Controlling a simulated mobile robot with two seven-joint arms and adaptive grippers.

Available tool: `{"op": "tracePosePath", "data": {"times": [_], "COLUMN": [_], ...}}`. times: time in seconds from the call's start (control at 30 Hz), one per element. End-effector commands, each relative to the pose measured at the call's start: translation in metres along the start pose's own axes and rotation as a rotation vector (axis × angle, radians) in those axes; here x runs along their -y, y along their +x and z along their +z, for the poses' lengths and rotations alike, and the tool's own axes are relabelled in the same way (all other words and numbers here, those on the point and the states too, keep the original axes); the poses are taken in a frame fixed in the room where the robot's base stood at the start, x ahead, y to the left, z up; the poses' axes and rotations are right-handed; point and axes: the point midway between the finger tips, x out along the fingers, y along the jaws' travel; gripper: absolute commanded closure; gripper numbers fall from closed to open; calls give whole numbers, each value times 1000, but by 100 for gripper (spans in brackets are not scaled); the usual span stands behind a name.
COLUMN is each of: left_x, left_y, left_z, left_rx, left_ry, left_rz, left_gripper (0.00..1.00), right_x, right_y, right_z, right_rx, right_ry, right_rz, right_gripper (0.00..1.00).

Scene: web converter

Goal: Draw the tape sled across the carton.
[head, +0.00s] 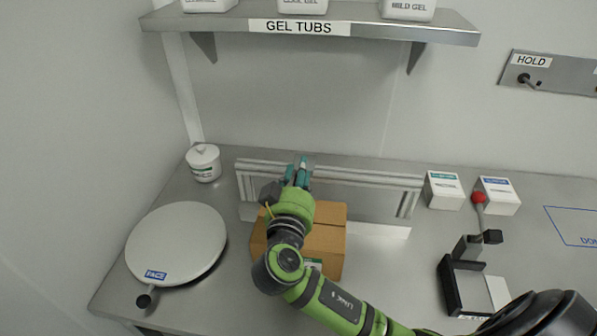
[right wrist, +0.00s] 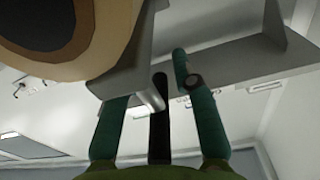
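The brown carton (head: 328,242) stands on the steel bench in front of a grey upright rail, partly covered by my right arm. My right gripper (head: 297,172) is over the carton's far side near the rail, its teal fingers close together. In the right wrist view the tape sled (right wrist: 128,78) shows as a grey metal body with a large tan tape roll (right wrist: 118,40) at upper left. The contact is partly hidden by the grey body. My left gripper is not in view.
A round pale turntable marked FACE (head: 175,240) and a lidded white jar (head: 203,163) are at left. Two white boxes (head: 443,190) (head: 499,196), a red-knobbed lever (head: 478,198) and a black bracket (head: 450,288) are at right. A GEL TUBS shelf (head: 400,22) overhangs.

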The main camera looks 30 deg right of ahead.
Motion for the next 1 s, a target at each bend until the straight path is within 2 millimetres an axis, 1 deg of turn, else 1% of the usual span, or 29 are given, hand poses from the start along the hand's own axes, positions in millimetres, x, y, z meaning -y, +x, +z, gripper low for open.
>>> {"op": "tracePosePath", "data": {"times": [0.23,0.33,0.43,0.6,0.7,0.83,1.0], "left_x": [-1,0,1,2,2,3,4], "left_y": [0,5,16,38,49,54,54], "left_z": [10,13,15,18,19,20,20], "left_rx": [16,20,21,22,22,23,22], "left_ry": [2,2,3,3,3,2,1], "left_rz": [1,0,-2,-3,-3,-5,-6], "left_gripper": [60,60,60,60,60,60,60], "right_x": [0,7,24,63,82,96,99], "right_y": [0,0,0,0,0,0,-1], "right_z": [0,1,1,-6,-10,-16,-20], "right_rx": [0,1,1,1,1,0,0], "right_ry": [0,3,7,8,7,2,0], "right_rz": [0,1,2,0,0,0,-2], "right_gripper": [100,100,100,100,100,100,100]}}
